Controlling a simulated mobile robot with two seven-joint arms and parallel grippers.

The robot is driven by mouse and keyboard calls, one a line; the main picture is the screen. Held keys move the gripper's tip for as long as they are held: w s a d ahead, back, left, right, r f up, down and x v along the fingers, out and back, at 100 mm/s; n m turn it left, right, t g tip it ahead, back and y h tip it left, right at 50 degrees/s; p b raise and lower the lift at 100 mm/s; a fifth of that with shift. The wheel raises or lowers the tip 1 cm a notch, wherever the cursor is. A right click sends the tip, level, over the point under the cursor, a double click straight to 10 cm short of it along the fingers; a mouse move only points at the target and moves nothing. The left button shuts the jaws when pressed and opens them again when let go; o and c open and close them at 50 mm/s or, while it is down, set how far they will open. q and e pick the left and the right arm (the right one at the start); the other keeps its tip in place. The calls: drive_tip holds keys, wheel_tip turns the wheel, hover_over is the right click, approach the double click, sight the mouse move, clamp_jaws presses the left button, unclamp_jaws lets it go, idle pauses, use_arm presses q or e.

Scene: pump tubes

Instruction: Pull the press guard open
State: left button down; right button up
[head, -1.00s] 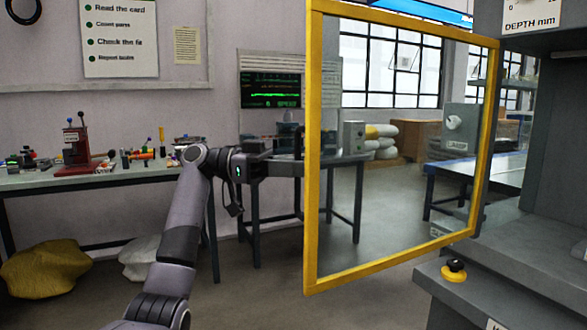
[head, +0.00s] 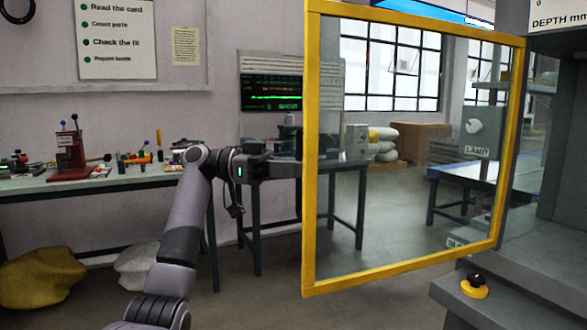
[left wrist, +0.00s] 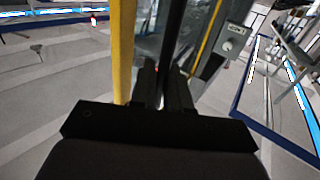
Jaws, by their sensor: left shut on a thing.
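The press guard (head: 312,200) is a yellow square frame around a clear pane. It stands out from the grey press (head: 565,120), with its right edge beside the press. My left gripper (head: 290,168) is at the guard's left upright, partly hidden behind it in the head view. In the left wrist view the gripper (left wrist: 163,75) is shut on a dark upright bar, the guard handle (left wrist: 173,35), beside the yellow frame (left wrist: 123,50). My right gripper is not in view.
A black knob on a yellow base (head: 474,286) sits on the press's front ledge. A workbench (head: 110,182) with small parts stands along the left wall, with sacks (head: 42,280) below it. Open floor lies beneath the guard.

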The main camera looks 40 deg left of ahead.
use_arm(q)
drive_tip(key=shift+w+d, duration=0.15)
drive_tip(key=c, duration=1.3)
unclamp_jaws()
drive_tip(key=shift+w+d, duration=0.15)
drive_tip(key=v, duration=0.7)
